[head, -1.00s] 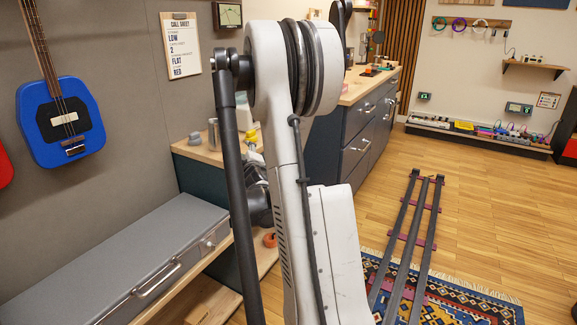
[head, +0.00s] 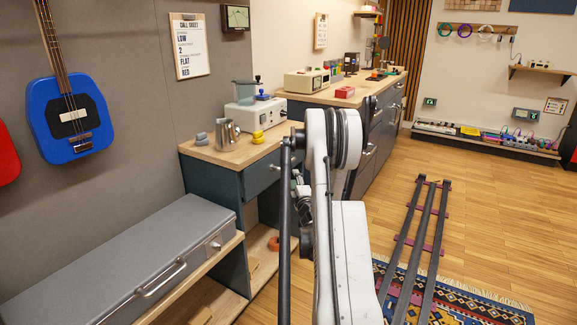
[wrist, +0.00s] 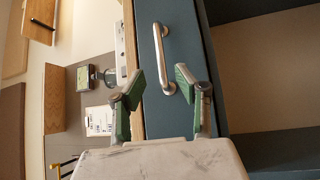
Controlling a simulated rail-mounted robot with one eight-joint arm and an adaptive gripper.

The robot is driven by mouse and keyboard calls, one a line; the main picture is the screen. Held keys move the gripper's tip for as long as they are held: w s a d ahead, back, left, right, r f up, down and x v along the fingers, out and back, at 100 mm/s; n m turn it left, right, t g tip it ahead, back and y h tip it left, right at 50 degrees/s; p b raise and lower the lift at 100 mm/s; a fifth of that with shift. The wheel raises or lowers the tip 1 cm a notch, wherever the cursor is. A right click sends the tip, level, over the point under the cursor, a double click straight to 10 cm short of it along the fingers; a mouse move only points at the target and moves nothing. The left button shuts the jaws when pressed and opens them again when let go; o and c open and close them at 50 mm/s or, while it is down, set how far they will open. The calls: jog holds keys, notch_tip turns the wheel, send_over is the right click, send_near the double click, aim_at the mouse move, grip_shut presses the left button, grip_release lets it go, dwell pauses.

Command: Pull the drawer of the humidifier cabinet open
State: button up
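The humidifier cabinet (head: 214,177) is a dark teal cabinet with a wooden top, left of my arm in the head view. A white device with a grey tank (head: 252,113) stands on it. Its drawer (head: 260,175) looks shut. In the wrist view the teal drawer front (wrist: 185,25) appears turned sideways, with a silver bar handle (wrist: 166,50). My gripper (wrist: 158,87) is open, its green-padded fingers on either side of the handle's near end. The handle looks just ahead of the fingertips; contact cannot be told. In the head view my arm hides most of the gripper.
A metal pitcher (head: 227,134) and a yellow item (head: 258,137) stand on the cabinet top. A long grey case (head: 130,255) lies on a low bench at left. An open compartment (wrist: 265,75) lies beside the drawer front.

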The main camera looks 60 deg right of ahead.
aim_at(289, 161)
jog(key=b+x, duration=0.2)
jog(key=x, duration=0.9)
jog(key=shift+w+d+b, duration=0.2)
jog(key=shift+d+b, duration=0.05)
jog(key=shift+b, duration=0.1)
jog(key=shift+c, duration=0.2)
grip_shut()
